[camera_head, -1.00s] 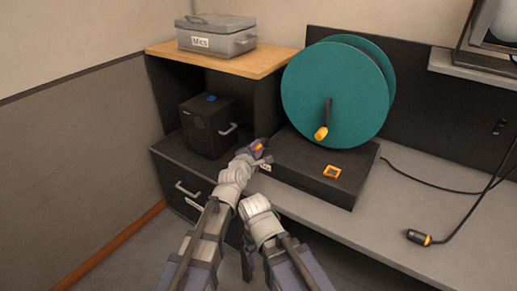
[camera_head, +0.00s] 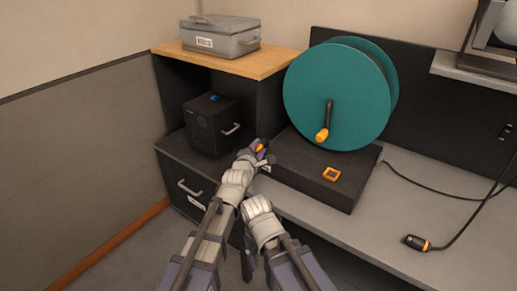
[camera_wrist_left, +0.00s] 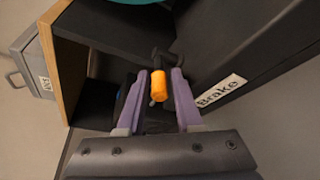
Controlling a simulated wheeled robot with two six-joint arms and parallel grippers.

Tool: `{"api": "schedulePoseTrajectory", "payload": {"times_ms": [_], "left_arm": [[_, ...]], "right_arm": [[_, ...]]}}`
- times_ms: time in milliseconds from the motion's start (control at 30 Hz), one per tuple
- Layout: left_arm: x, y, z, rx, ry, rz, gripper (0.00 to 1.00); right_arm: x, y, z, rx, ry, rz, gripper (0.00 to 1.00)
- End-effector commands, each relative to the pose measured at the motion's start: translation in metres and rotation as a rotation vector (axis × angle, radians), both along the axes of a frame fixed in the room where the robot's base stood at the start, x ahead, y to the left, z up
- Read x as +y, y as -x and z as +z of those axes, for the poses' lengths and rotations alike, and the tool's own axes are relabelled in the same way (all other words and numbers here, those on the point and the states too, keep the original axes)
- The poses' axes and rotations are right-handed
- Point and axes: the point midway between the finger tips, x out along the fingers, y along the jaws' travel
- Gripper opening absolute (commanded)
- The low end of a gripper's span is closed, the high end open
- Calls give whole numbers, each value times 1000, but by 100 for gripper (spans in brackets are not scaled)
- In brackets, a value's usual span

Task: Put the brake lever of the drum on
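The brake lever has an orange handle (camera_wrist_left: 159,85) on a dark arm, at the left end of the drum's black base (camera_head: 310,185). A white "Brake" label (camera_wrist_left: 221,90) is on the base's side beside it. My left gripper (camera_head: 262,150) is at the lever. In the wrist view its two purple fingers (camera_wrist_left: 160,88) stand on either side of the handle, with narrow gaps showing. The teal drum (camera_head: 330,95) stands upright on the base, with its own orange-handled crank (camera_head: 322,134). My right arm is low in the middle; its fingers cannot be made out.
An orange square frame (camera_head: 331,174) lies on top of the base. A black box (camera_head: 211,125) stands in the shelf to the left, under a grey case (camera_head: 220,38). A cable with an orange-ringed plug (camera_head: 417,243) lies on the grey bench at right.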

Motion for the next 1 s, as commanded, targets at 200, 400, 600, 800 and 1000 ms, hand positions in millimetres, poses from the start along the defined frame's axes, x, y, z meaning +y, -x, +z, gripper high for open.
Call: {"api": "schedulePoseTrajectory", "payload": {"times_ms": [200,400,600,800,1000], "left_arm": [[0,0,0,0,0,0,35],[4,10,3,0,0,0,35],[14,36,9,-1,0,1,35],[25,65,16,0,0,0,35],[27,72,17,0,0,0,35]], "right_arm": [[0,0,0,0,0,0,79],[0,0,3,0,0,0,79],[0,0,9,0,0,0,79],[0,0,16,0,0,0,79],[0,0,17,0,0,0,79]]}}
